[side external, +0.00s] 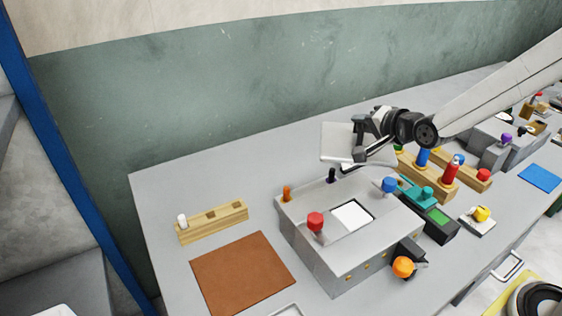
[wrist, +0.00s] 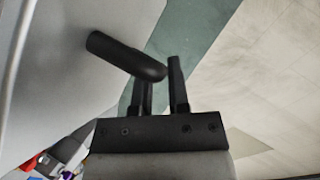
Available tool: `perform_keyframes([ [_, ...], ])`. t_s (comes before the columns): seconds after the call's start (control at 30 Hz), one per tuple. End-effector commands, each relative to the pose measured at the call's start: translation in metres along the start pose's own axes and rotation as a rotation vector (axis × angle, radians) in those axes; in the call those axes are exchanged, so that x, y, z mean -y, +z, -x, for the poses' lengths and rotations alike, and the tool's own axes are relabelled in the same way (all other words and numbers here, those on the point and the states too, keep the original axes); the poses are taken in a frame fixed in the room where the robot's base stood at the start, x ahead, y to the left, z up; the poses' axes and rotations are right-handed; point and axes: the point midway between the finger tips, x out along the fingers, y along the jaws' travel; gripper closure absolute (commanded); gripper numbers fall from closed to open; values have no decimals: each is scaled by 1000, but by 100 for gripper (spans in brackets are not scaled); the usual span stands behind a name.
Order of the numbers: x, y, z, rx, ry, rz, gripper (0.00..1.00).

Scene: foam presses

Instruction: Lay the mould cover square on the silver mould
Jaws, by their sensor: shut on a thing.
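My gripper (side external: 360,142) is shut on the black bar handle (wrist: 125,55) of a pale grey plate, which I take to be the mould cover (side external: 336,139). The cover hangs in the air behind and above the grey box, and looks steeply tilted. In the wrist view the cover (wrist: 60,70) fills the left side, with the handle between my two fingers (wrist: 161,82). The silver mould (side external: 322,250) looks to be the large grey box on the table. A white square (side external: 351,216) shows in its top. The cover is apart from the box.
Knobs stand on the box corners: red (side external: 315,221), orange (side external: 287,193), blue (side external: 389,185). An orange knob (side external: 403,267) is at its front. A wooden block (side external: 212,224) and brown mat (side external: 242,272) lie left. Wooden racks and a teal-topped device (side external: 418,191) crowd the right.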

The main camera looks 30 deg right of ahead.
Motion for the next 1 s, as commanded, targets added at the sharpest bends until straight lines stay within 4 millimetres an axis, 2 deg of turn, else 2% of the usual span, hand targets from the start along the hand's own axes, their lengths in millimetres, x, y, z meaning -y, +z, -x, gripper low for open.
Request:
perform_keyframes([
  [0.47,-6,18,4,171,-84,81,100],
  [1.0,-33,60,29,454,-215,213,100],
])
